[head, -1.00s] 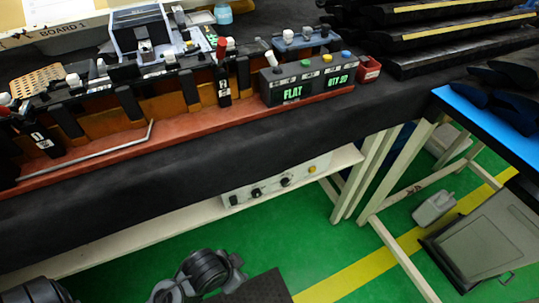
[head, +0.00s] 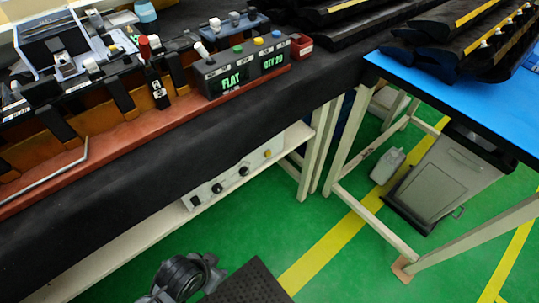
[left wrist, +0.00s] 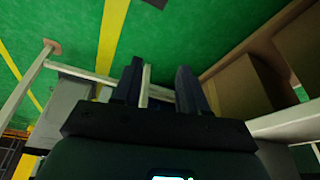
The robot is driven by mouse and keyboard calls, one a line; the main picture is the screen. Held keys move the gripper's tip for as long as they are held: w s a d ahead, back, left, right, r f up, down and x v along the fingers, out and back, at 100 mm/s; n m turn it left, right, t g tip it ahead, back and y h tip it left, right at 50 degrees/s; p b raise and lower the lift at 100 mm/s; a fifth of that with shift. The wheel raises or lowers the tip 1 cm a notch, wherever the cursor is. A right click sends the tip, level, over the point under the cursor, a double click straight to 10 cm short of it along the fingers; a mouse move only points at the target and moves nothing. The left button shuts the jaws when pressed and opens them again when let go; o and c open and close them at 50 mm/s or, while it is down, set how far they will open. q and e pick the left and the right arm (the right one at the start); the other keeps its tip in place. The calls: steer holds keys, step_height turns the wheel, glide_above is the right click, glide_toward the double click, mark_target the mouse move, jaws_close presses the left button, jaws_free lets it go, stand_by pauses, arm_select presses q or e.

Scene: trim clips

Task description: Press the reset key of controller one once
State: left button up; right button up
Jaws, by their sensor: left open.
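The dark controller box (head: 243,72) stands on the red rail of the bench in the head view. Its front has green displays reading FLAT and QTY 20. Its top carries a white key, a green key (head: 238,49), a yellow key (head: 258,41) and a blue key (head: 276,34). I cannot tell which is the reset key or whether this is controller one. My left gripper (left wrist: 160,82) shows in the left wrist view, its two dark fingers apart with nothing between them. Neither gripper shows in the head view, and no key shows in the left wrist view.
A red bin (head: 301,46) sits right of the box. A post with a red top (head: 153,77) stands to its left. A knobbed panel (head: 228,182) is on the shelf below. A blue-topped table (head: 440,90) is at right. Green floor lies between.

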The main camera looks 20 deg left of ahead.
arm_select(q)
jaws_close()
stand_by(1.5)
